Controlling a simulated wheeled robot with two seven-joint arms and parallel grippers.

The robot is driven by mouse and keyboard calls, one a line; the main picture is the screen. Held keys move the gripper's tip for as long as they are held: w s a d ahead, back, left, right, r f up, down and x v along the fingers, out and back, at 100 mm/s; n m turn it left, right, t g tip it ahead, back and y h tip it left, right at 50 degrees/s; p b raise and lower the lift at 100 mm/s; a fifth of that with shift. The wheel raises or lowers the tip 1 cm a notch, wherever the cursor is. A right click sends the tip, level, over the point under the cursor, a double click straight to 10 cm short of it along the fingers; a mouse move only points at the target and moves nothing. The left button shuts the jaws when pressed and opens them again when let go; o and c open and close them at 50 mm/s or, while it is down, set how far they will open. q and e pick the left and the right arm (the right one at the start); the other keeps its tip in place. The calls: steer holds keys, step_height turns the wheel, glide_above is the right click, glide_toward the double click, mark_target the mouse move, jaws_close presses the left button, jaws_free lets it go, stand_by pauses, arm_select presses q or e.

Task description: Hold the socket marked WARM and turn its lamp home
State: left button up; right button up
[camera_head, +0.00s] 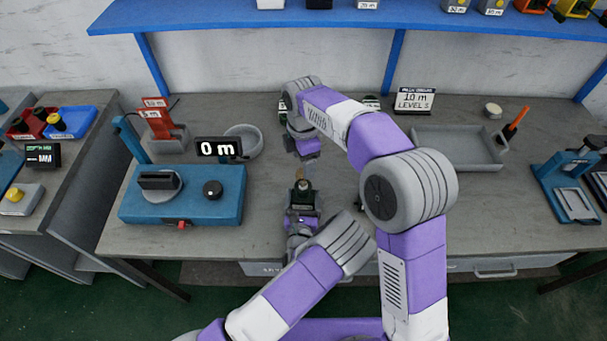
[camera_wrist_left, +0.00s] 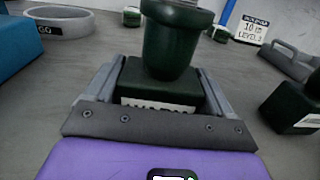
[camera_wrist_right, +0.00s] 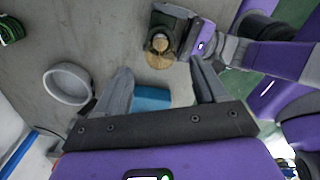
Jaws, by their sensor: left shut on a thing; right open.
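The held socket (camera_head: 302,197) is a dark green block with a round cup on top. In the left wrist view the socket (camera_wrist_left: 160,85) is upright, its pale label partly hidden by my gripper and hard to read. My left gripper (camera_head: 301,212) is shut on its block. A tan, brass-like lamp (camera_head: 303,184) shows at the socket's top; the right wrist view shows the lamp (camera_wrist_right: 159,60) from above. How deep it sits, I cannot tell. My right gripper (camera_head: 305,152) is open and empty, beyond and above the socket, with a gap to the lamp.
A blue device (camera_head: 215,207) with a knob stands left, near a round grey dish (camera_head: 243,140). Other dark green sockets stand around; one (camera_wrist_left: 295,104) is right of the held one.

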step_height(320, 180, down, 7)
stand_by(0.3)
steer(key=c, duration=1.1)
steer(key=shift+o, duration=0.2)
